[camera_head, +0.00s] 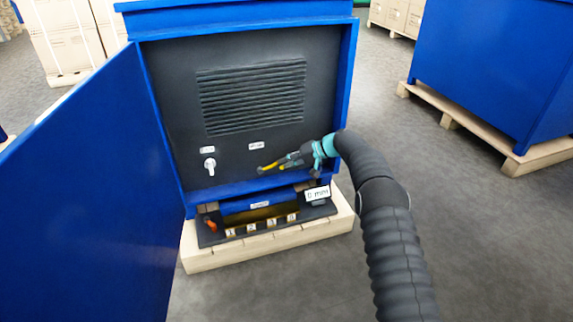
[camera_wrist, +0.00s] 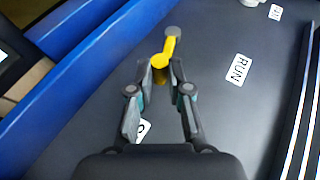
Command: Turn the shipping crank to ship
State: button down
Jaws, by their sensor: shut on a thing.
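The cabinet (camera_head: 180,90) is blue with its door open and a dark inner panel. A yellow crank (camera_head: 268,167) sits low on this panel, right of centre. In the wrist view the yellow crank (camera_wrist: 165,53) runs from a grey round end into my jaws. My gripper (camera_head: 282,162) comes from the right and is shut on the crank; it also shows in the wrist view (camera_wrist: 166,72). A RUN label (camera_wrist: 238,70) is beside the crank. Another label (camera_wrist: 143,129) is partly hidden behind my gripper.
A white knob (camera_head: 209,164) is to the left on the panel, with louvres (camera_head: 252,95) above. A lower unit has an orange part (camera_head: 210,223) and a 0 mm display (camera_head: 317,193). The open door (camera_head: 95,205) fills the left. Clear floor lies to the right.

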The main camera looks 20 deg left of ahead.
jog(key=shift+s+f, duration=0.1)
jog(key=shift+f, duration=0.15)
jog(key=c, duration=1.1)
grip_release()
jog(key=shift+r, duration=0.1)
jog(key=shift+w+d+r, duration=0.2)
jog(key=shift+d+r, duration=0.15)
jog(key=shift+d, duration=0.15)
jog(key=v, duration=1)
jog(key=shift+d+r, duration=0.2)
jog(key=shift+d, duration=0.15)
jog(key=shift+w, duration=0.1)
